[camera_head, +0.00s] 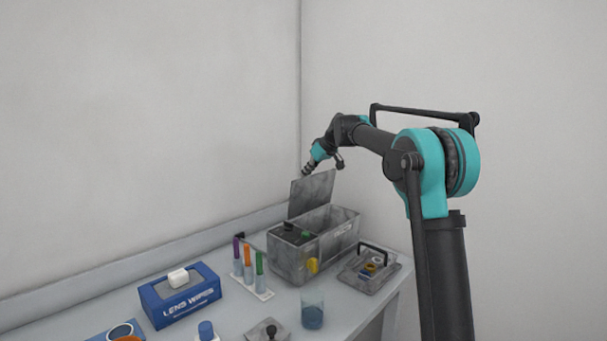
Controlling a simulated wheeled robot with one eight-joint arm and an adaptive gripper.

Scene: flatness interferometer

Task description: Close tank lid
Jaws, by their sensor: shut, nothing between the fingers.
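The tank (345,238) is a grey, stained metal box at the back of the bench, near the wall corner. Its lid (312,194) is a flat grey plate standing raised and tilted at the tank's left back side, so the tank top shows open. My gripper (307,169) is small in view, just above the lid's upper left edge. It is shut with nothing in it. I cannot tell whether it touches the lid or is behind it.
A rack with coloured tubes (248,268) and a blue lens wipes box (181,294) stand left of the tank. A glass beaker (312,312) is in front. A grey tray with a black handle (369,268) is at the right. Walls bound the bench behind.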

